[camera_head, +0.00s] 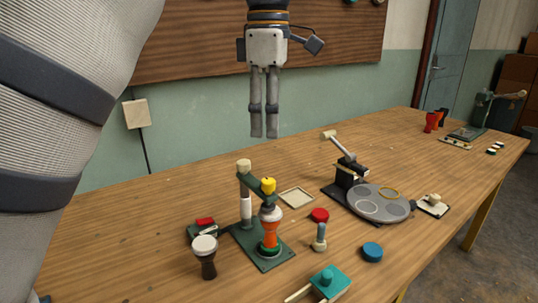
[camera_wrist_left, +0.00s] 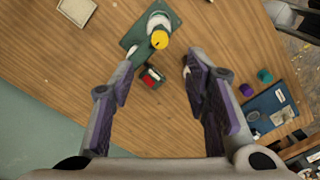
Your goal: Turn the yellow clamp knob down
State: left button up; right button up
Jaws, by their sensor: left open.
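The yellow clamp knob (camera_head: 268,185) sits on top of a green clamp arm, above an orange and green goblet drum (camera_head: 270,230) on a dark green base (camera_head: 264,262). In the left wrist view the knob (camera_wrist_left: 159,39) shows from above, beyond the fingertips. My left gripper (camera_head: 264,133) hangs with its fingers pointing down, well above the table and apart from the knob. Its fingers (camera_wrist_left: 160,72) are spread with nothing between them in the left wrist view. My right gripper is in neither view.
A dark goblet drum with a white top (camera_head: 205,256) and a red-topped block (camera_head: 205,222) stand left of the clamp. A teal block (camera_head: 330,282) is in front.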

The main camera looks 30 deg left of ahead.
aim_at(268, 179)
pick_arm(q)
notch_tip(268, 179, down, 12)
jog(key=shift+s+r+p, duration=0.1)
jog(key=shift+r+p, duration=0.05)
jog(key=shift+p, duration=0.4)
grip_shut()
